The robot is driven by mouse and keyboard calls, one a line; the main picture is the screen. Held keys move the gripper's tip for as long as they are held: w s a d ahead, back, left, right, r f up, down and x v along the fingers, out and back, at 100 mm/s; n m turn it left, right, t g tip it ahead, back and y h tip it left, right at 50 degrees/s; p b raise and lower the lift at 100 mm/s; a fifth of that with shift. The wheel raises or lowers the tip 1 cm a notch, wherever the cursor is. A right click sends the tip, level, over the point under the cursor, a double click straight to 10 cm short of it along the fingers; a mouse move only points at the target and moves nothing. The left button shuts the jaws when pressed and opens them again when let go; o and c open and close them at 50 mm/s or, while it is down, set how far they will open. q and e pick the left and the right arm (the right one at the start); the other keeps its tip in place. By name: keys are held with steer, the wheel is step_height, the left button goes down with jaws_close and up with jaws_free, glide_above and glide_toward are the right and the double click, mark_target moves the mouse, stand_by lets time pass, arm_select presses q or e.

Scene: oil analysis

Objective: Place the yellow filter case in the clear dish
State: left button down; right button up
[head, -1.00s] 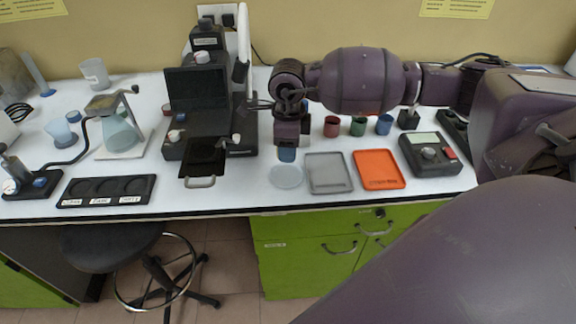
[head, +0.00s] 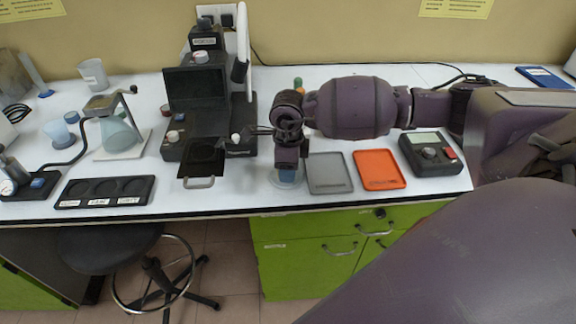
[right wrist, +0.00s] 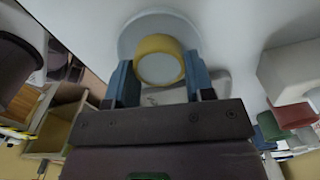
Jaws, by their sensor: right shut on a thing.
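The yellow filter case (right wrist: 158,43) shows in the right wrist view as a round yellow ring with a pale centre. My right gripper (right wrist: 158,75) is shut on it, with one blue finger on each side. In the head view my right gripper (head: 287,176) points down over the clear dish (head: 273,181), near the table's front edge. The dish also shows in the right wrist view (right wrist: 126,42) as a pale disc behind the case. I cannot tell whether the case touches the dish. The fingers hide the case in the head view. My left gripper is not in view.
A grey tray (head: 330,186) and an orange tray (head: 392,182) lie right of the dish, then a dark meter (head: 432,168). A black microscope-like device (head: 196,105) stands to the left. A black three-well holder (head: 75,203) lies farther left.

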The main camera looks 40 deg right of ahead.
steer(key=o, duration=0.9)
steer(key=shift+f, duration=0.1)
step_height(320, 180, up, 12)
steer(key=shift+r+p, duration=0.2)
steer(key=shift+p, duration=0.15)
